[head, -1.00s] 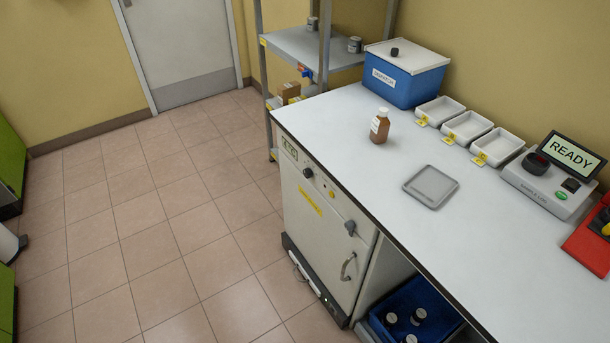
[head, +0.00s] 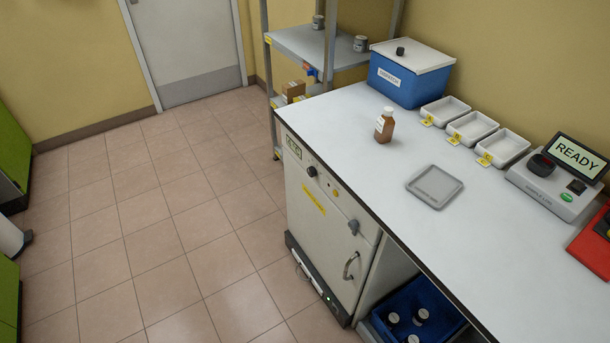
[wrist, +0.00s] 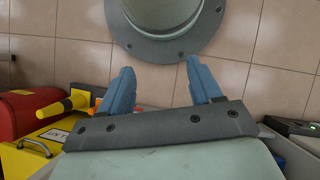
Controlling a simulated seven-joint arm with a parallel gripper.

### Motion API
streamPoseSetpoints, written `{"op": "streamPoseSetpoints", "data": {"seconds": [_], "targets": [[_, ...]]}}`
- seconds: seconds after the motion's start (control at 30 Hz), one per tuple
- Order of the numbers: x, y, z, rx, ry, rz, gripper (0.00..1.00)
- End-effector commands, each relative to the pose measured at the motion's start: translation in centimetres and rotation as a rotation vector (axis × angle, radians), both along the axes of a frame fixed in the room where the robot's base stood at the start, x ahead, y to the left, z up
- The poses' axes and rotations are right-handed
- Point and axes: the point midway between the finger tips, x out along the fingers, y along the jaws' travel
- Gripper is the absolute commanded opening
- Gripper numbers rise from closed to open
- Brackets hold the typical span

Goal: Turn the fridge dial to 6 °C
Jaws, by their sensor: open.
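The fridge (head: 318,235) is a white cabinet under the bench in the head view, with its door shut. Its dark round dial (head: 312,171) sits on the upper front panel, beside a small display (head: 293,146) whose digits are too small to read surely. My gripper (wrist: 156,80) shows only in the wrist view. Its two blue fingers are apart with nothing between them, over tiled floor and my own grey round base. The gripper is away from the dial, which does not show in the wrist view.
The bench top (head: 350,140) carries a brown bottle (head: 384,126), a grey tray (head: 434,186), white trays (head: 472,127), a blue box (head: 408,78) and a device reading READY (head: 552,185). A blue crate (head: 440,325) stands under the bench. The floor before the fridge is clear.

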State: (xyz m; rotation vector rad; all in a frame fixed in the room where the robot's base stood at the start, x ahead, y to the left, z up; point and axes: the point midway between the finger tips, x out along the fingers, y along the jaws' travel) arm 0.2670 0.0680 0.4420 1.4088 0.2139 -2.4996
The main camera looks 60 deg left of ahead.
Motion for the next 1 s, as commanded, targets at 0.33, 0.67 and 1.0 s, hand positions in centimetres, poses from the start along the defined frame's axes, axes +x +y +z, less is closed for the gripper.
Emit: {"op": "streamPoseSetpoints", "data": {"seconds": [0.33,0.67,1.0], "targets": [[1.9,6.6,0.8,0.026,-0.061,0.212,0.64],[3.0,14.4,1.4,0.067,-0.119,0.408,0.64],[2.7,24.0,2.1,0.108,-0.190,0.627,0.64]]}}
